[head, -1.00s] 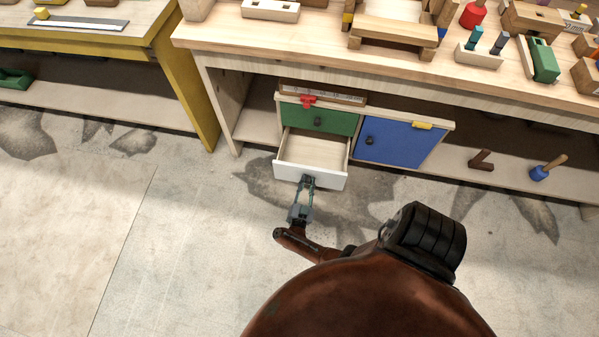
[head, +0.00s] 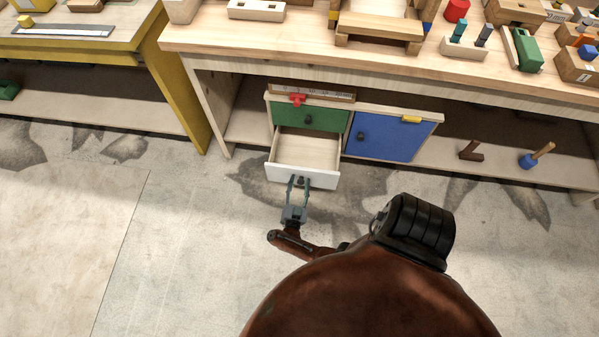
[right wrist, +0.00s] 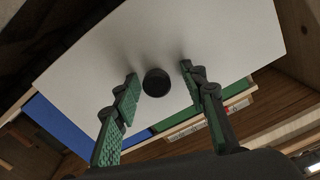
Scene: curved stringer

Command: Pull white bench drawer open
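The white drawer (head: 319,180) sits under the green drawer in the workbench. It is pulled out, and its empty wooden inside shows in the head view. Its dark round knob (right wrist: 157,82) is on the white front (right wrist: 225,35) in the right wrist view. My right gripper (head: 299,182) is in front of the drawer front. In the right wrist view its two green-padded fingers (right wrist: 160,72) are spread, one on each side of the knob, with gaps between them and the knob. My left gripper is not in view.
A green drawer front (head: 312,116) is above the white drawer, and a blue door (head: 390,137) is to its right. A yellow bench (head: 180,95) stands at the left. The floor (head: 190,250) in front is clear.

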